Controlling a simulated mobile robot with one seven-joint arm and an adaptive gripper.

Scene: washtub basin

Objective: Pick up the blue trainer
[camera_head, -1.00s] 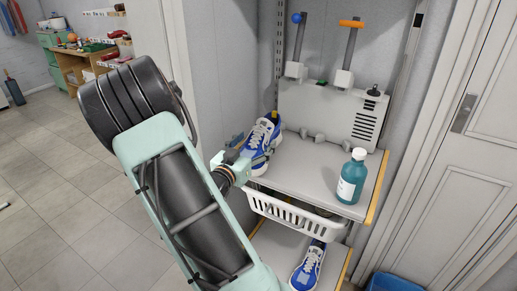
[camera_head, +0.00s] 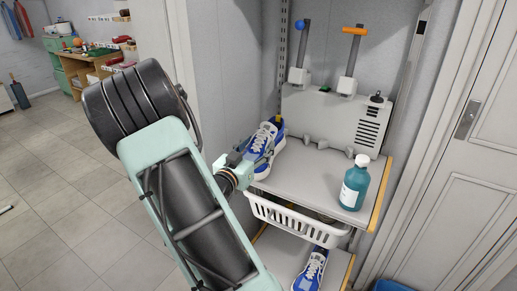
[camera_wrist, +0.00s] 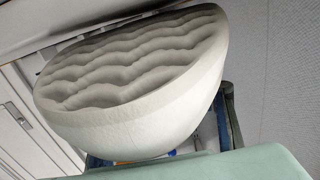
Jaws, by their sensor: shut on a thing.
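I cannot tell whether the trainer still touches the shelf. In the wrist view its pale wavy sole (camera_wrist: 140,75) fills much of the picture, with parts of my gripper (camera_wrist: 165,150) beside and below it. A second blue and white trainer (camera_head: 311,271) lies on the lower shelf, partly cut off by the picture's edge.
A teal bottle with a white cap (camera_head: 354,183) stands on the upper shelf (camera_head: 310,178), right of the trainer. A grey device with two upright posts (camera_head: 335,112) stands behind. A white basket (camera_head: 295,221) hangs below. A wall rises close on the left; a door is right.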

